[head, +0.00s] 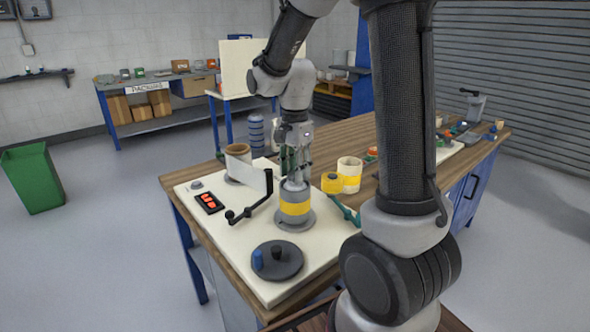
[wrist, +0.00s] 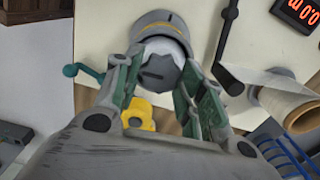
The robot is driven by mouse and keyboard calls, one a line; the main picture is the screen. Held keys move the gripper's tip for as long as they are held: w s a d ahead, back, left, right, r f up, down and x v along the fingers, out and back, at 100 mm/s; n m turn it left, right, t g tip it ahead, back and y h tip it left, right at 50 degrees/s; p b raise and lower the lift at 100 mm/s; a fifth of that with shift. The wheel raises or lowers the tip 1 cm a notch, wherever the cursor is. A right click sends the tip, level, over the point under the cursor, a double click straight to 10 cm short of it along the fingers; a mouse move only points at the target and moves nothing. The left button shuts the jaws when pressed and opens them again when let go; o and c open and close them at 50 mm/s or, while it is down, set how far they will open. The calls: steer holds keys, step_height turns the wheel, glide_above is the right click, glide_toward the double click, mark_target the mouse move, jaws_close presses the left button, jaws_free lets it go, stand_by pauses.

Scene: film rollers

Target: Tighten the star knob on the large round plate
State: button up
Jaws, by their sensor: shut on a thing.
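A grey knob (wrist: 158,72) with a lobed outline sits on top of an upright grey cylinder with a yellow band (head: 295,208). The cylinder stands on a wide round grey plate (head: 294,224) on the cream board. My gripper (head: 295,180) points down over the cylinder from above. In the wrist view its green-padded fingers (wrist: 160,85) are on both sides of the knob, shut on it. In the head view the fingers hide the knob. A flat dark round plate (head: 290,268) with a blue post and a black post lies nearer the front.
A black bent arm (head: 255,209) and a pale film sheet stand close left of the cylinder, with a brown roll (head: 238,160) behind. A teal crank (head: 347,213) is close on the right. A red-lit display (head: 209,202) is at the left.

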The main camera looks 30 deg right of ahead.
stand_by(0.4)
steer(key=o, duration=1)
steer(key=shift+r, duration=0.1)
step_height(320, 180, up, 12)
steer(key=shift+f, duration=0.1)
